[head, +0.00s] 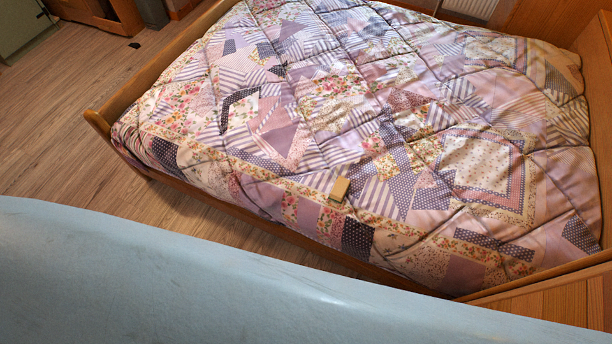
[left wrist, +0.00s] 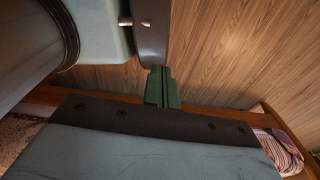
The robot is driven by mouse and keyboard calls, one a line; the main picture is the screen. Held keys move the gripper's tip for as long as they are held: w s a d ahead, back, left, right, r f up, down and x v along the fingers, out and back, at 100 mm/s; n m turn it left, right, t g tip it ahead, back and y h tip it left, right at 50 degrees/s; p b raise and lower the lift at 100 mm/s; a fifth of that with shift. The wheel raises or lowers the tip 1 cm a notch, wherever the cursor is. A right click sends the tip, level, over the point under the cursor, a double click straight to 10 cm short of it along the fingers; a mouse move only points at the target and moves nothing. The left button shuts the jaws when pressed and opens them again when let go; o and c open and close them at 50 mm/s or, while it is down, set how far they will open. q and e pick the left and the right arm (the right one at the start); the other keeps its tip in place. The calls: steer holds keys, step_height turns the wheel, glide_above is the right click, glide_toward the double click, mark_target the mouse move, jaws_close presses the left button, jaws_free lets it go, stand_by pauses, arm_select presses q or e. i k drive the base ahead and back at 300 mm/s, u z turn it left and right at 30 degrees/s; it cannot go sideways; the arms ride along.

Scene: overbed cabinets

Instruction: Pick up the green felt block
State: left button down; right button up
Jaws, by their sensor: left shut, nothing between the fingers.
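A small block (head: 340,190) lies on the patchwork quilt near the bed's front side in the head view. It looks tan to olive with a darker end, and I cannot tell that it is the green felt block. No clearly green block shows on the bed. My left gripper (left wrist: 160,76) shows in the left wrist view as dark green fingers, shut together with nothing between them. It is not in the head view, so its distance from the block cannot be told. My right gripper is in neither view.
The patchwork quilt (head: 300,120) covers a bed with a wooden frame (head: 160,68). Wooden floor (head: 55,130) lies open to the left. A wooden board (head: 595,85) stands at the right. Wood-grain panelling (left wrist: 225,50) and a striped cloth (left wrist: 280,152) show in the left wrist view.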

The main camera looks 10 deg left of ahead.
mark_target(338, 193)
steer(key=z, duration=0.05)
steer(key=k, duration=0.45)
steer(key=u, duration=0.85)
steer(key=i, duration=0.8)
steer(key=z, duration=1.7)
